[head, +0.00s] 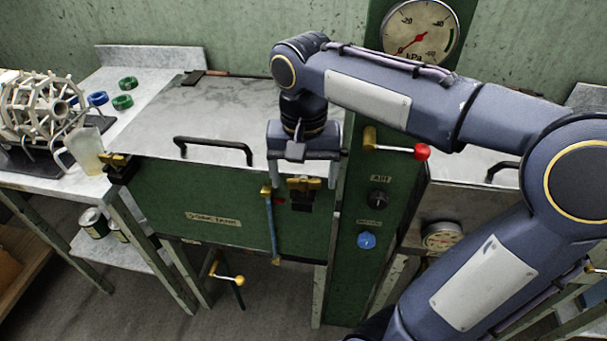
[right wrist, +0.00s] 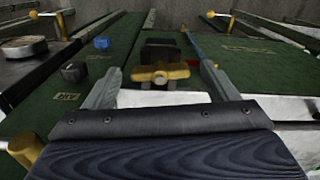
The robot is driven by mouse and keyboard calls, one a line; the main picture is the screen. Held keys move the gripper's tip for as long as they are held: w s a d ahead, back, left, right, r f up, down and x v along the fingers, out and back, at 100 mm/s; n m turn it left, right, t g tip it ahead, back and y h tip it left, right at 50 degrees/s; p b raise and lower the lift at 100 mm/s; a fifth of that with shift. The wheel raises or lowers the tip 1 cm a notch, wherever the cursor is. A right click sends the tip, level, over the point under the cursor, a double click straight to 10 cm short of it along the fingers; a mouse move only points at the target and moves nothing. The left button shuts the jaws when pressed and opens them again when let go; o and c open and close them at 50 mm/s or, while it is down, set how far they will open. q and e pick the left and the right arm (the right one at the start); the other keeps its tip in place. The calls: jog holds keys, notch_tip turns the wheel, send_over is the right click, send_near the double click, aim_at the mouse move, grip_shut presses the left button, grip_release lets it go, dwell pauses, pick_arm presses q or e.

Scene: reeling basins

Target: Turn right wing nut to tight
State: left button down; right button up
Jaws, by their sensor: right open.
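The right wing nut (head: 304,184) is a brass-coloured piece on a dark clamp at the upper right front of the green tank (head: 225,195). In the right wrist view the wing nut (right wrist: 160,73) lies with its wings roughly crosswise. My right gripper (head: 302,172) points down at it from above. Its two fingers are spread, one on each side of the nut; in the right wrist view the gripper (right wrist: 162,88) shows gaps between each finger and the nut. I cannot tell whether the fingertips reach down to its level. My left gripper is out of view.
A second brass wing nut (head: 113,160) sits at the tank's left corner. The metal lid (head: 215,115) has a black handle (head: 213,145). A blue rod (head: 271,230) hangs beside the right clamp. A red-knobbed lever (head: 421,152), knobs and a gauge (head: 420,27) are on the green column.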

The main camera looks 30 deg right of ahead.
aim_at(303, 178)
jog(key=c, duration=1)
jog(key=shift+r+m+p, duration=0.2)
jog(key=shift+m+p, duration=0.4)
jog(key=shift+p, duration=0.25)
jog(key=shift+f+m, duration=0.2)
jog(key=shift+m, duration=0.1)
jog(key=o, duration=1)
jog(key=shift+r+p, duration=0.8)
jog(key=shift+r, duration=3.1)
